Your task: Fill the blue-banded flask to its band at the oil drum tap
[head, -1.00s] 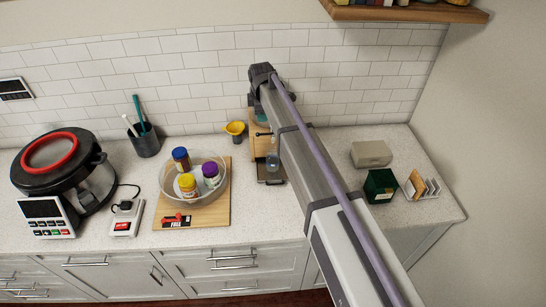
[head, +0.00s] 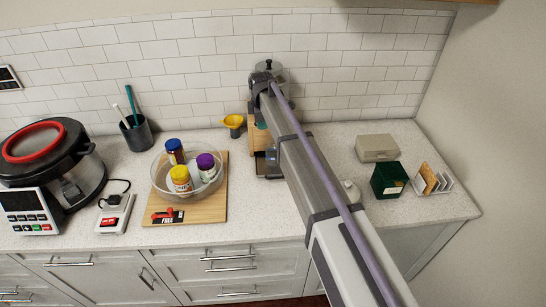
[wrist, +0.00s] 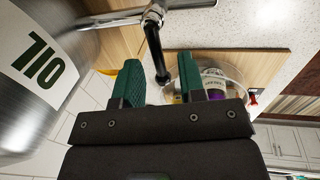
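In the head view my gripper is mostly hidden by the arm, by the drum. The blue-banded flask cannot be made out clearly. A dark tray (head: 261,166) sits below the drum's wooden stand (head: 258,138), partly behind my arm.
A yellow funnel (head: 233,121) stands left of the stand. A clear bowl (head: 158,187) with several bottles sits on a wooden board (head: 200,211). A grey box (head: 376,147), green box (head: 389,180) and white rack (head: 445,182) stand at right. A pressure cooker (head: 85,180) is far left.

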